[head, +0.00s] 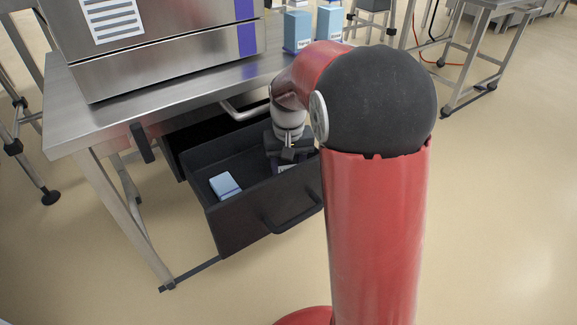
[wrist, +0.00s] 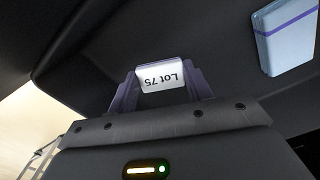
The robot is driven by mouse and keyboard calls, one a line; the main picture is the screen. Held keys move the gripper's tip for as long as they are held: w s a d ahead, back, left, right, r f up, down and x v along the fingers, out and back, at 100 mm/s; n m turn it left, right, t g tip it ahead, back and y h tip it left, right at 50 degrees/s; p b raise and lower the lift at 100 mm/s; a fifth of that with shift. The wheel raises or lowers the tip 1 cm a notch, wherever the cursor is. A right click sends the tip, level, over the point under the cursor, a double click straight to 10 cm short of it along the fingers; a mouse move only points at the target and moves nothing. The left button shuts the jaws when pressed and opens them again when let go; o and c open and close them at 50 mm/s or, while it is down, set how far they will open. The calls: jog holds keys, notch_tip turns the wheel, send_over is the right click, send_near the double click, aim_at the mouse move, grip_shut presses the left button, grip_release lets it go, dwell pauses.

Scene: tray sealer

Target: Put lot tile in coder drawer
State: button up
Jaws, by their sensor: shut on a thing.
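The lot tile (wrist: 161,79) is a small white piece marked "Lot 75", seen upside down in the wrist view. My gripper (wrist: 160,88) is shut on it, one finger at each side. In the head view my gripper (head: 287,162) is low inside the open dark coder drawer (head: 247,222), towards its right side. The drawer's dark inside also fills much of the wrist view (wrist: 190,30). From these views I cannot tell whether the tile touches the drawer floor.
A light blue box (head: 225,185) lies in the drawer's left part; it also shows in the wrist view (wrist: 286,35). The steel table (head: 110,118) carries a machine (head: 150,60) above. Blue cartons (head: 297,30) stand at the table's back.

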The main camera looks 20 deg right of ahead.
jog(key=shift+f+b, duration=0.3)
jog(key=shift+f, duration=0.3)
jog(key=o, duration=1)
jog(key=shift+c, duration=0.2)
